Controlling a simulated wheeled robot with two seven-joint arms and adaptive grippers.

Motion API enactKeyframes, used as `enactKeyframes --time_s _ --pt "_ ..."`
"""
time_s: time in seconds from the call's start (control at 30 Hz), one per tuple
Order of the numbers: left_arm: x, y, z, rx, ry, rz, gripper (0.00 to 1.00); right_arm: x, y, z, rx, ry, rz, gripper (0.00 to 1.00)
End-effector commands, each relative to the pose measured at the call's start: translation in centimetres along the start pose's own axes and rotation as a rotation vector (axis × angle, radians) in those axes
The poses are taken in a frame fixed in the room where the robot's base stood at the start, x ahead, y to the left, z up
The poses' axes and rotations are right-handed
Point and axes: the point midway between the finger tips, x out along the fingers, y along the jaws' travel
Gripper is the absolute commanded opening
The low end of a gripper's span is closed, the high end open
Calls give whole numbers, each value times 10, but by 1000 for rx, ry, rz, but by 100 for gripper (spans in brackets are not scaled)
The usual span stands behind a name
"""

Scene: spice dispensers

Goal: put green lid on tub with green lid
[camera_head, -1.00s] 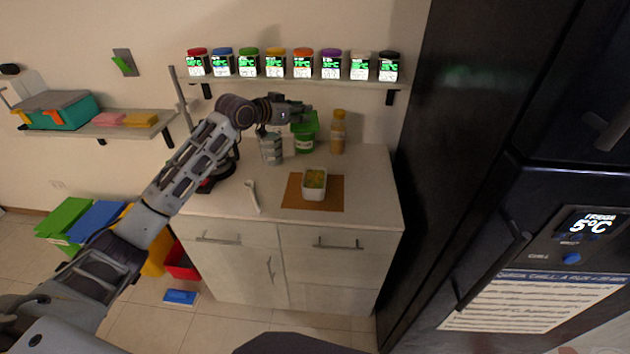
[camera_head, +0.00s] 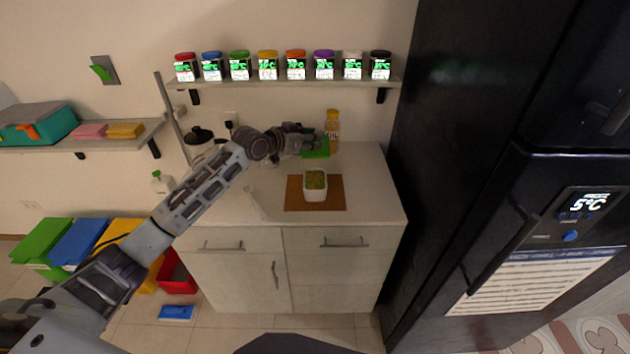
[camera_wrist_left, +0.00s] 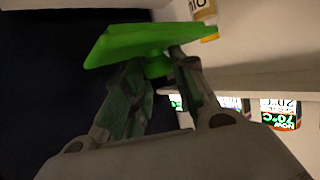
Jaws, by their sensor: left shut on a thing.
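My left gripper (camera_head: 296,143) is shut on a flat green lid (camera_head: 316,151) above the back of the counter, in front of the oil bottle. In the left wrist view, the gripper (camera_wrist_left: 158,78) grips the knob under the square green lid (camera_wrist_left: 150,40). An open, pale square tub (camera_head: 315,193) with yellow-green contents stands upright on a brown mat (camera_head: 293,198). The lid is behind the tub and apart from it. I cannot see a tub with a green lid on the counter; the arm and lid hide part of its back. My right gripper is not in view.
An oil bottle (camera_head: 332,127) stands at the back. A shelf (camera_head: 290,82) with several spice jars hangs above. A dark-lidded pot (camera_head: 199,139) stands at the back left. The black fridge (camera_head: 480,150) borders the counter on the right. The counter's front right is clear.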

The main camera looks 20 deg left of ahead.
Motion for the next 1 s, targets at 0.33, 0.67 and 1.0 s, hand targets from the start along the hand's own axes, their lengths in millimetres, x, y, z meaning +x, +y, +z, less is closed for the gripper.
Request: enactKeyframes --time_s 0.33,0.67,1.0 --pt "1 0 14 -1 1 -2 3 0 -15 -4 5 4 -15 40" --pt "1 0 17 -1 1 -5 3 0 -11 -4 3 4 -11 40" --pt "4 1 26 -2 -1 -4 3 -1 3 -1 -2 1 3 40"
